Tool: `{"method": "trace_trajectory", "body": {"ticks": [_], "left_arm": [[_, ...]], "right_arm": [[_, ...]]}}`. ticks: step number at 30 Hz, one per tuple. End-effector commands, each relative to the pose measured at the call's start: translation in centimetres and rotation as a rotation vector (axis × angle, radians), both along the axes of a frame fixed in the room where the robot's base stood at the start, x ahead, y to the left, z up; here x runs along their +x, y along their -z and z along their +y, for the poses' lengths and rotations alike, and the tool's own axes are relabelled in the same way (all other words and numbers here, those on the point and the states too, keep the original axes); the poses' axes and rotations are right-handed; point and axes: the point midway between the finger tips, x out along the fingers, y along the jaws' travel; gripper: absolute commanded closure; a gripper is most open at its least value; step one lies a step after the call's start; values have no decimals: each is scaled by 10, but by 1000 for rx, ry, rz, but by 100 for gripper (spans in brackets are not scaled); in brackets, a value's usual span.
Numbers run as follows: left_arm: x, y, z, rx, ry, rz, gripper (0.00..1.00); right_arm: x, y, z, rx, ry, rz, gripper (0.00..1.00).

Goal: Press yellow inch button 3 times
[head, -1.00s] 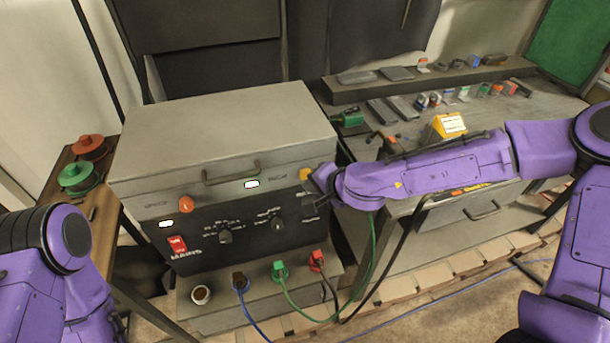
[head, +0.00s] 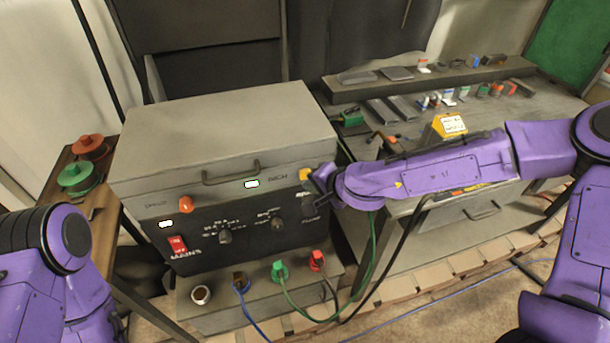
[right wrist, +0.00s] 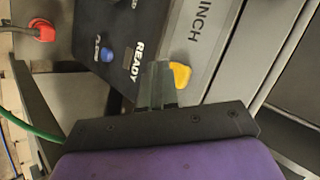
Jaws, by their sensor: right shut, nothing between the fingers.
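The yellow inch button (head: 305,174) is on the upper right of the grey machine's front, partly behind my right gripper in the head view. In the right wrist view the yellow button (right wrist: 181,75) shows beside the word INCH. My right gripper (head: 318,180) is shut and empty, right at the button. In the right wrist view its closed fingertips (right wrist: 158,72) appear just left of the button and overlap its near edge. I cannot tell whether they touch it. My left arm shows at the lower left of the head view, but its gripper is not visible.
A handle (head: 232,176) sticks out above the panel. Cables plug in below, at a green plug (head: 279,270) and red plug (head: 317,260). A workbench stands at right.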

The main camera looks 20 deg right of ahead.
Motion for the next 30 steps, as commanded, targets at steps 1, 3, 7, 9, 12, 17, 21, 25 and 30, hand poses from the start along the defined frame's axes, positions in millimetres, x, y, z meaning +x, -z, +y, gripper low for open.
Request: {"method": "trace_trajectory", "body": {"ticks": [1,3,7,9,12,17,21,25,30], "left_arm": [[0,0,0,0,0,0,100],[0,0,0,0,0,0,100],[0,-3,0,0,0,0,100],[0,-4,0,0,0,0,100],[0,-5,0,0,0,0,100],[0,-4,0,0,0,0,100],[0,-4,0,0,0,0,100],[0,-5,0,0,0,0,100],[0,-6,0,0,0,0,100]], "right_arm": [[0,0,0,0,0,0,100],[0,0,0,0,0,0,100],[3,-1,0,-1,-1,-1,100],[7,-1,0,-1,0,-1,100],[9,-1,0,0,0,0,100],[9,0,0,0,0,0,100],[9,0,0,0,0,0,100],[10,0,0,0,0,0,100],[12,0,1,0,0,0,100]]}}
